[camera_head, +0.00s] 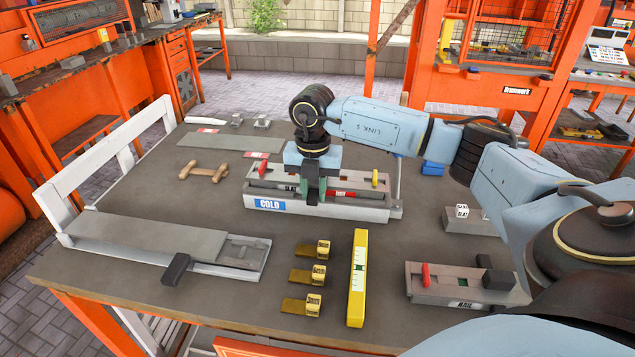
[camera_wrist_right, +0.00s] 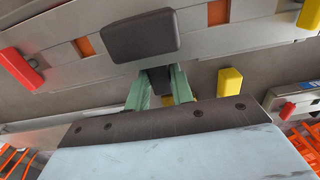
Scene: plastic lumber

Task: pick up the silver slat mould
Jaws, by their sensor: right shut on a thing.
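The silver slat mould (camera_head: 345,178), a long grey piece with a red tab and a yellow tab, is at the trough marked COLD (camera_head: 330,210) in the head view. My right gripper (camera_head: 313,192) points down over its middle, its green fingers shut on the mould's dark grip. In the right wrist view the mould (camera_wrist_right: 225,35) shows close up with a dark block on it, and the green fingertips (camera_wrist_right: 160,85) close around a dark part below that block. The hand partly hides the mould. I cannot tell whether it is clear of the trough. My left gripper is out of view.
A mould marked RAIL (camera_head: 440,287) lies at the right, near a yellow level (camera_head: 357,280). Several brass-coloured pieces (camera_head: 308,275) lie left of the level.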

